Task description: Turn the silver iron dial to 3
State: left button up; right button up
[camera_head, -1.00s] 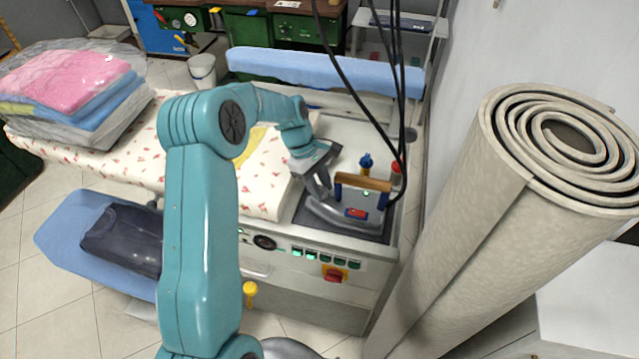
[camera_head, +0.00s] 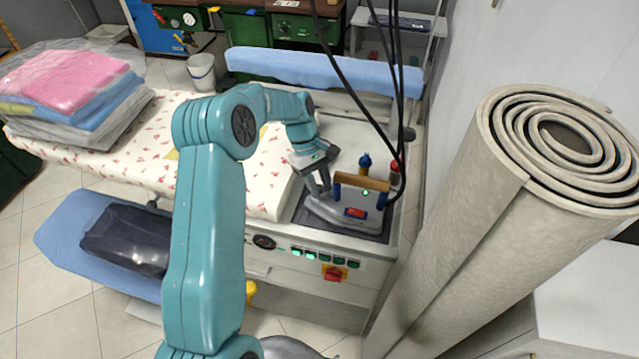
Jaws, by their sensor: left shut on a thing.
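The silver iron (camera_head: 330,213) stands on a dark rest pad (camera_head: 297,215) at the right end of the ironing table. My left gripper (camera_head: 322,195) comes down onto the iron's top at the left of the handle. It is shut on the dial there, which its fingers hide, so I cannot read the setting. My right gripper is not in view.
Black cables (camera_head: 399,100) hang down beside the iron. A large rolled carpet (camera_head: 470,215) fills the right side. Wrapped folded laundry (camera_head: 70,90) lies at the left of the table.

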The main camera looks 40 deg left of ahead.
pick_arm(q)
jog(key=o, duration=1.1)
jog(key=shift+c, duration=0.2)
jog(key=v, duration=1.6)
jog(key=shift+r, duration=0.2)
